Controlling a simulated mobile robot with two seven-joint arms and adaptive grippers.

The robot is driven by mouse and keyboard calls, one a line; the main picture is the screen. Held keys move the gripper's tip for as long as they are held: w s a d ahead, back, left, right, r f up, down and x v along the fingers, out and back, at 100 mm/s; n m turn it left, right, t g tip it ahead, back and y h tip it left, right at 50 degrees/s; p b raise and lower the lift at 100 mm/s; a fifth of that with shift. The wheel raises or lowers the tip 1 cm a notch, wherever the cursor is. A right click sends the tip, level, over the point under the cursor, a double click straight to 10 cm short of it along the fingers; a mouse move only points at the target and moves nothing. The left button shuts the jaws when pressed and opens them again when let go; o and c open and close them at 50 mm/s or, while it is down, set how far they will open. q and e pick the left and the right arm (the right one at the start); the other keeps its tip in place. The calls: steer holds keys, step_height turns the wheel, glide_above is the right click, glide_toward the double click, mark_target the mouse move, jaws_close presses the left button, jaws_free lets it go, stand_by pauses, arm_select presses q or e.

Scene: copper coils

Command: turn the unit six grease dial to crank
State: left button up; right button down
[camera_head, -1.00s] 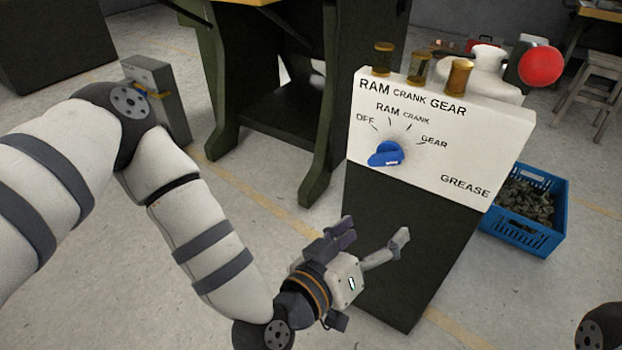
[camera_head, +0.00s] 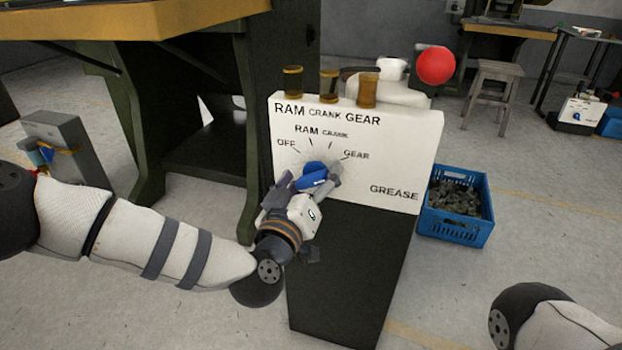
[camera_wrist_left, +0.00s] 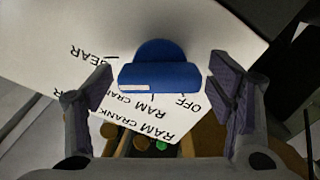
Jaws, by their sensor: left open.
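The grease dial (camera_head: 313,170) is a blue knob on the front of a white panel (camera_head: 395,150) marked OFF, RAM, CRANK, GEAR and GREASE. My left gripper (camera_head: 306,180) is at the panel, with its open fingers on either side of the knob. In the left wrist view the blue dial (camera_wrist_left: 160,76) lies between the two spread fingers of the gripper (camera_wrist_left: 160,86), with gaps on both sides. The labels are upside down there. A pale mark shows on the knob's bar. I cannot tell for certain which label it points to. My right gripper is out of view.
The panel sits on a dark pedestal (camera_head: 345,270). Amber cups (camera_head: 367,90) stand along its top, and a red ball (camera_head: 435,65) is behind. A blue crate (camera_head: 455,230) of dark pieces is on the floor at right. Another small panel (camera_head: 578,113) stands far right.

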arm_select(q)
steer(key=shift+c, duration=0.2)
steer(key=c, duration=1.1)
steer(key=shift+n, duration=0.3)
steer(key=n, duration=0.2)
steer(key=shift+n, duration=0.4)
steer(key=shift+f+n+b, duration=0.1)
steer(key=shift+n+b, duration=0.2)
steer(key=shift+n, duration=1.9)
